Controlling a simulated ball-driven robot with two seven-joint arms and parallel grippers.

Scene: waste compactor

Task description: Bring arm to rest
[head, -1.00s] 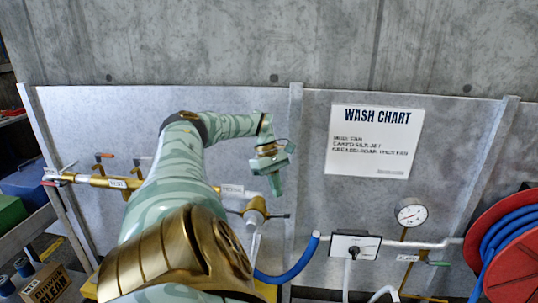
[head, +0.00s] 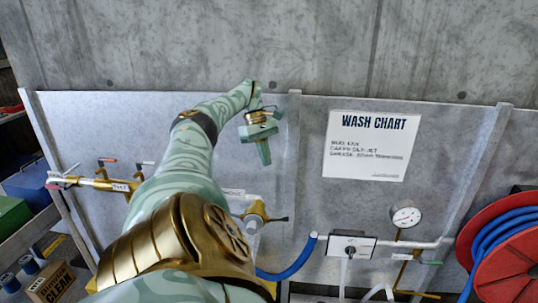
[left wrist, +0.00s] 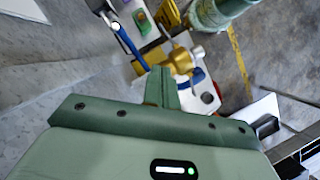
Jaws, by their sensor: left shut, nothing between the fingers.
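My left arm reaches up from the bottom of the head view, and my left gripper (head: 264,153) hangs from its wrist with the fingers pointing down. The fingers are shut with nothing between them. The gripper is in front of the grey wall panel (head: 310,200), left of the wash chart (head: 374,145). The closed fingers also show in the left wrist view (left wrist: 162,82), with the brass fitting and other gear beyond them. My right gripper is out of view.
A brass valve (head: 255,214) and pipe are below the gripper. A pressure gauge (head: 406,216), a white control box (head: 352,247) and a red hose reel (head: 505,250) are at the right. A shelf with green (head: 12,216) and blue bins is at the left. The upper concrete wall is clear.

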